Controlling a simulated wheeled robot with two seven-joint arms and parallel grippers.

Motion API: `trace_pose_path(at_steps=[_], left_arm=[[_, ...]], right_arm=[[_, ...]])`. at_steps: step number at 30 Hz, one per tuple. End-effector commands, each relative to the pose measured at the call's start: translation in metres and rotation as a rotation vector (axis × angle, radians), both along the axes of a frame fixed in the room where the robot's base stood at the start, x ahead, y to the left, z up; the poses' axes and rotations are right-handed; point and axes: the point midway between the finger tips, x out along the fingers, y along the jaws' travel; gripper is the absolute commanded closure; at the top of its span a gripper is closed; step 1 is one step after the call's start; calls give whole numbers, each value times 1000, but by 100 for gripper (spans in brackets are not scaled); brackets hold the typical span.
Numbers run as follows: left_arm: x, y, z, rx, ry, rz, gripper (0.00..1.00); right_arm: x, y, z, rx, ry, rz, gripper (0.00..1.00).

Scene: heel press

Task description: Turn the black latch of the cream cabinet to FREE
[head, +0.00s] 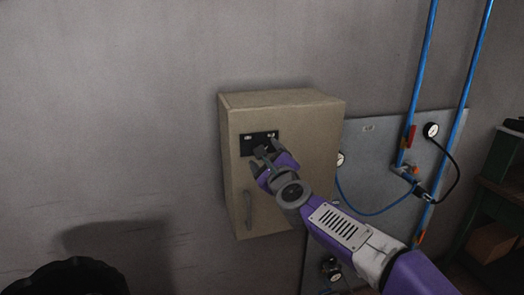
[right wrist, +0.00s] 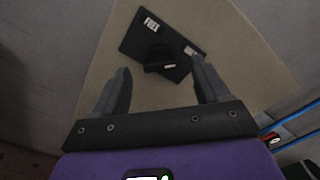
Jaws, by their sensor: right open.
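The cream cabinet (head: 285,100) hangs on the grey wall with its door shut. A black plate (head: 246,147) with two white labels sits high on its door; it also shows in the right wrist view (right wrist: 134,44). The black latch (right wrist: 157,57) stands out from this plate and carries a small white mark. My right gripper (head: 267,153) is open in front of the plate. In the right wrist view its fingers (right wrist: 161,65) are either side of the latch, with nothing visibly gripped. My left gripper is out of view.
A vertical door handle (head: 248,209) is below the latch plate. Right of the cabinet, a grey panel (head: 375,140) carries blue pipes (head: 419,75), gauges and red-orange valve handles. A dark round bin (head: 65,278) is at the lower left. The wall left of the cabinet is clear.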

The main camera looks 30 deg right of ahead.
Motion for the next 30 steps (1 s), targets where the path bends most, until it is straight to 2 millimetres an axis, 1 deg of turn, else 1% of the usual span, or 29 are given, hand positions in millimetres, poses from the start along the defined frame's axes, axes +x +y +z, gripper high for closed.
trace_pose_path(at_steps=[1, 3, 7, 12, 18, 20, 27, 29, 30], left_arm=[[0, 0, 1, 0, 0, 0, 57], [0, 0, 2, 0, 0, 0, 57], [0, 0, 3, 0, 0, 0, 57], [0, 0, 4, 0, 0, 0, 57], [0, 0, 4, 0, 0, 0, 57], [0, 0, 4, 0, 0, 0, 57], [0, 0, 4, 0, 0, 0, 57], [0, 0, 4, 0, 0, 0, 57], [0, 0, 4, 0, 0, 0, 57]], right_arm=[[9, -2, -1, -1, 2, 0, 26], [17, -4, 0, -2, 2, 0, 26], [29, -7, -1, -3, 2, 0, 26], [34, -8, 0, -3, 1, -1, 26], [34, -8, -1, -3, 1, -1, 26], [34, -8, -1, -4, 2, -1, 35], [34, -8, -1, -4, 2, -1, 72], [34, -8, -1, -4, 2, -1, 81], [34, -8, -1, -4, 2, -1, 82]])
